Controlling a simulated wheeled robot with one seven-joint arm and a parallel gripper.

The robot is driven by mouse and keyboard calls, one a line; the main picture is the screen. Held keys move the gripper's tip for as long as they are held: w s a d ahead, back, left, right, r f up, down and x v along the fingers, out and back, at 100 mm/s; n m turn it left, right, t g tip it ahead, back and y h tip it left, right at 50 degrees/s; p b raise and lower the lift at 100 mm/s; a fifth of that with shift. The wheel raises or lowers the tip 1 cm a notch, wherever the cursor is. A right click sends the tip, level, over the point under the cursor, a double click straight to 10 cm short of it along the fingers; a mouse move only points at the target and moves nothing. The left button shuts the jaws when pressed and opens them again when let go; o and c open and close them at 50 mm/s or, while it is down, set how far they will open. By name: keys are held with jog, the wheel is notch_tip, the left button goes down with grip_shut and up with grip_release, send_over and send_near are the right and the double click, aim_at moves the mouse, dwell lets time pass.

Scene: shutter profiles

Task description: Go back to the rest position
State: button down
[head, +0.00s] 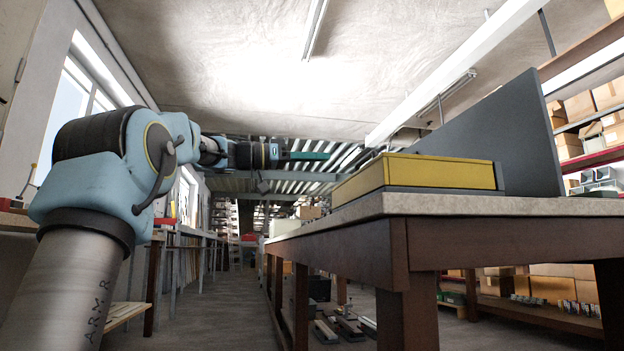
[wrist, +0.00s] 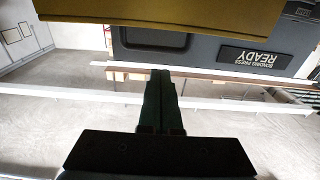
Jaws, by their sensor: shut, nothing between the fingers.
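My gripper (head: 326,156) is stretched out level to the right in the head view, in the air just left of the yellow-fronted unit on the table. Its green fingers are together and hold nothing. In the wrist view the closed fingers (wrist: 161,74) point up the picture towards a dark grey panel (wrist: 200,45).
A yellow box-like unit (head: 440,172) with a grey upright plate (head: 510,125) stands on the table (head: 480,205). Its yellow part (wrist: 180,18) crosses the top of the wrist view. Shelves with cartons (head: 590,105) are at right. An aisle (head: 225,300) runs open left of the table.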

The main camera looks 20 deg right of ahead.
jog(key=shift+f, duration=0.1)
jog(key=w+f+n+t+y+p, duration=0.1)
jog(key=f+n, duration=0.1)
jog(key=f, duration=0.2)
jog(key=w+f+n+t+y+p, duration=0.1)
jog(key=f+n+y+p, duration=0.1)
jog(key=f, duration=0.3)
jog(key=w+f+n+t+y+p, duration=0.1)
jog(key=f+n+y, duration=0.1)
jog(key=f, duration=0.3)
jog(key=shift+w+a+f+n, duration=0.1)
jog(key=shift+w+n, duration=0.1)
jog(key=shift+n, duration=0.4)
jog(key=s+a+f+n+y+p, duration=0.45)
jog(key=a+f, duration=0.35)
jog(key=f, duration=0.3)
jog(key=s+a+f+n+y+p, duration=0.4)
jog(key=a+f, duration=0.4)
jog(key=f, duration=0.4)
jog(key=s+a+f+n+y+p, duration=0.2)
jog(key=s+a+f+y+p, duration=0.3)
jog(key=s+a, duration=0.8)
notch_tip(320, 180, up, 36)
jog(key=d+p, duration=0.1)
jog(key=p, duration=3.4)
jog(key=shift+s+d+p, duration=0.15)
jog(key=shift+d+p, duration=0.05)
jog(key=shift+p, duration=0.2)
